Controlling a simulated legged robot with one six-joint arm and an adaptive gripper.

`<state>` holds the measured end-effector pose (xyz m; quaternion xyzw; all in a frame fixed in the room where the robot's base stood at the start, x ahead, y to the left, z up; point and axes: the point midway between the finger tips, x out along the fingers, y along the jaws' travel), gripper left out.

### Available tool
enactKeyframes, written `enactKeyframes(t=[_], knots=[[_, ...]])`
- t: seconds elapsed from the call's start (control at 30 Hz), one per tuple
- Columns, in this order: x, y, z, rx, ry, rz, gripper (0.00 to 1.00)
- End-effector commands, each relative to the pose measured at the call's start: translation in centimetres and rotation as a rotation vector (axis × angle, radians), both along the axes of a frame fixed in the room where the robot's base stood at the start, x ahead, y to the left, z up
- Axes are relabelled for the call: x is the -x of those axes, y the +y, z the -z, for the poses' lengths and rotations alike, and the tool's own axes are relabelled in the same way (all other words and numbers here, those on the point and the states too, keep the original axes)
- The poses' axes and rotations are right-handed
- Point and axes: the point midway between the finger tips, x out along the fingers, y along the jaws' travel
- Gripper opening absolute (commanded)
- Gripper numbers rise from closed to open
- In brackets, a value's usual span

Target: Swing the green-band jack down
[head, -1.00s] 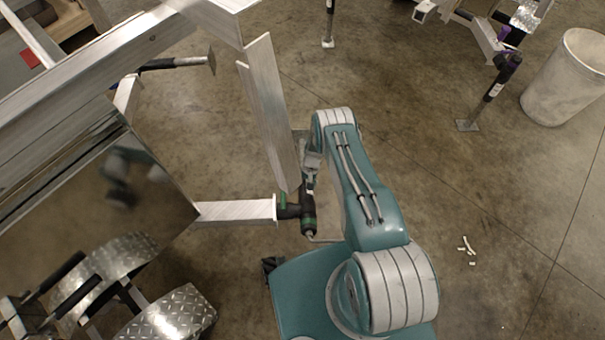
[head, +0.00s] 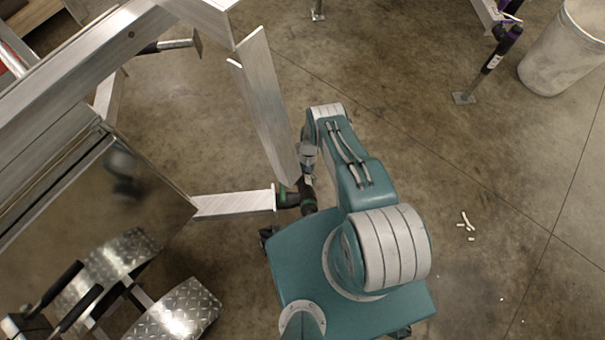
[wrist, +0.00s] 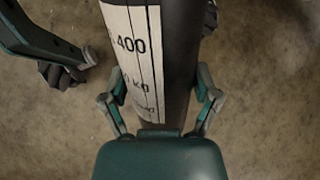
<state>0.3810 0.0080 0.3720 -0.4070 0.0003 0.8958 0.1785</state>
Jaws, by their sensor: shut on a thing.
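The green-band jack (head: 309,198) is mounted at the end of a short aluminium arm (head: 235,203) on the trailer's side. Only part of its black body and green band shows in the head view; my arm and base cover the rest. In the wrist view the jack's black tube (wrist: 180,60) with a white printed label fills the space between my fingers. My gripper (wrist: 161,76) is shut around this tube, one finger on each side. In the head view my gripper (head: 308,178) is beside the jack mount and partly hidden. I cannot tell the tube's exact angle.
The trailer frame (head: 75,75) fills the left, with a slanted aluminium plate (head: 265,105) close to my arm. Treadplate fenders (head: 180,308) are at lower left. A purple-band jack (head: 497,55) and a pale bin (head: 562,50) stand at upper right. Floor on the right is mostly clear.

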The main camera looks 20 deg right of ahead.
Motion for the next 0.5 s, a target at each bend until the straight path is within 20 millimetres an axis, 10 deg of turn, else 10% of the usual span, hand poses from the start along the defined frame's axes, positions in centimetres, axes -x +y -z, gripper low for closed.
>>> enactKeyframes(t=[0.5], knots=[[-0.21,0.05,0.36,-0.009,0.044,0.003,0.18]])
